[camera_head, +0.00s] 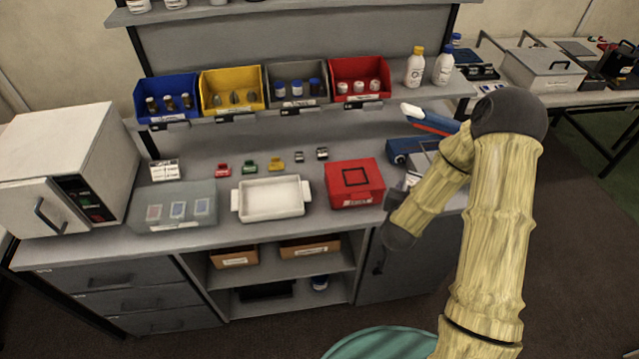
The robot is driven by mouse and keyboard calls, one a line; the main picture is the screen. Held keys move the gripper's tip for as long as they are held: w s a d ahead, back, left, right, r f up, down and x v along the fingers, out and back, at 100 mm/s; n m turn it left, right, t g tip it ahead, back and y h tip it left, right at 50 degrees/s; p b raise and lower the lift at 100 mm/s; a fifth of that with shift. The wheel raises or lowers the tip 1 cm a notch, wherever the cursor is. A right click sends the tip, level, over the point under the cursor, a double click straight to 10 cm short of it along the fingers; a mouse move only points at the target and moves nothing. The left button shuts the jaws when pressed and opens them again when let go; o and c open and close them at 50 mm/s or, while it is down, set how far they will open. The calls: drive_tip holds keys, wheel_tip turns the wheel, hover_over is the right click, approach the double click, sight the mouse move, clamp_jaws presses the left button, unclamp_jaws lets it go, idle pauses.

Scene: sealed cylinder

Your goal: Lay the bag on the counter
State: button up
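No object is plainly a bag. My yellow arm rises at the right, bends at a dark elbow and comes down to a dark wrist in front of the counter's right part. My gripper (394,200) seems to be the dark part at this end, well to the right of the clear pouch. Its fingers cannot be made out, and nothing held shows.
A white oven-like box (75,150) stands left of the pouch. A white tray (272,212) and a red case (354,200) stand on the counter. Coloured bins (232,78) line the shelf. Bare counter shows around the tray. A teal round top (375,343) is at the bottom.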

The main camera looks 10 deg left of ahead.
drive_tip(key=w+f+n+y, duration=0.1)
drive_tip(key=w+n+y, duration=0.5)
drive_tip(key=w+y, duration=0.2)
drive_tip(key=shift+w+a+n, duration=0.4)
drive_tip(key=shift+w, duration=0.45)
drive_tip(key=shift+f, duration=0.1)
drive_tip(key=p, duration=0.2)
approach(393, 183)
drive_tip(key=shift+w+a+r, duration=0.3)
drive_tip(key=shift+w+r, duration=0.5)
drive_tip(key=shift+w, duration=0.05)
drive_tip(key=shift+w+a+r, duration=0.3)
drive_tip(key=shift+w+r, duration=0.5)
drive_tip(key=shift+w, duration=0.05)
wheel_tip(393, 183, down, 3)
drive_tip(key=shift+f+p, duration=0.2)
drive_tip(key=shift+p, duration=0.2)
drive_tip(key=shift+f, duration=0.4)
drive_tip(key=shift+f, duration=0.2)
